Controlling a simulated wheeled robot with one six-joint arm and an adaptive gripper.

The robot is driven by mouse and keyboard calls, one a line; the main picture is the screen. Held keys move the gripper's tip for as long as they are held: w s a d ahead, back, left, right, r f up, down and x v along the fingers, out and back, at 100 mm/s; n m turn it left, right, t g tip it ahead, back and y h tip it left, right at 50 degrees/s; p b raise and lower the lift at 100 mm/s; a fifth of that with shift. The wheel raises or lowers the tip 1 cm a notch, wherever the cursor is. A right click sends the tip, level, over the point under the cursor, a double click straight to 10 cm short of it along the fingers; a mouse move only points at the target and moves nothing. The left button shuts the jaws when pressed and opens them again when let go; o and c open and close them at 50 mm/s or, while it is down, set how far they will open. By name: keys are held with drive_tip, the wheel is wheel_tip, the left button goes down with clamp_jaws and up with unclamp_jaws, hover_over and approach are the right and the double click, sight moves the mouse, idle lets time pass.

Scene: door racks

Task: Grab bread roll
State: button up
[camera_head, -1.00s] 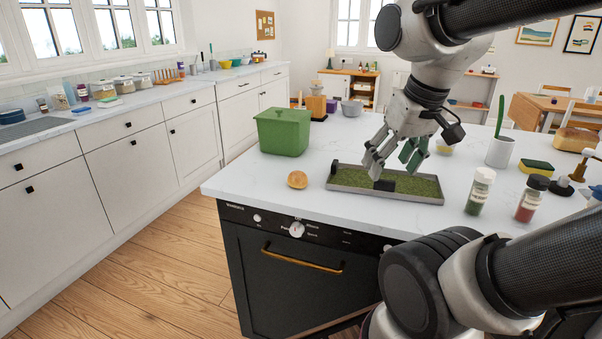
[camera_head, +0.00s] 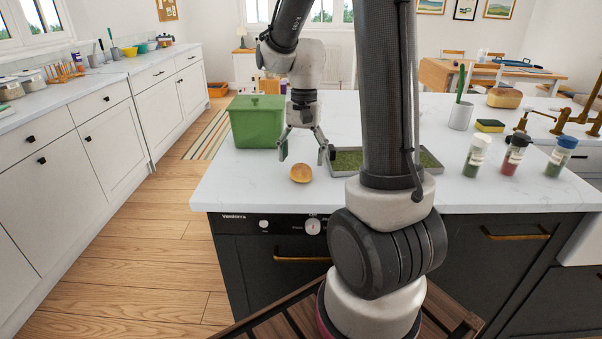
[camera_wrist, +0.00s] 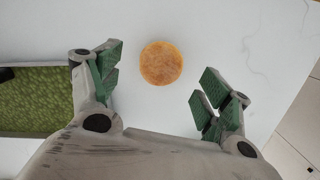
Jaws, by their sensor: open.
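The bread roll (camera_head: 301,173) is small, round and golden brown. It lies on the white countertop near the front edge. My gripper (camera_head: 305,150) is open and empty, above the counter just behind the roll in the head view. In the wrist view, the roll (camera_wrist: 161,63) shows whole, ahead of and between the spread green-padded fingers of my gripper (camera_wrist: 158,95). Neither finger is seen touching it.
A green lidded bin (camera_head: 256,122) stands left behind the roll. A shallow tray with a green mat (camera_head: 347,161) lies to the right, partly behind my arm; the mat also shows in the wrist view (camera_wrist: 35,100). Spice jars (camera_head: 476,157) stand farther right. Counter around the roll is clear.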

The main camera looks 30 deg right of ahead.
sight(301, 164)
drive_tip(key=f, duration=0.4)
drive_tip(key=shift+a+f, duration=0.2)
drive_tip(key=shift+f, duration=0.05)
drive_tip(key=c, duration=0.8)
drive_tip(key=shift+c, duration=0.2)
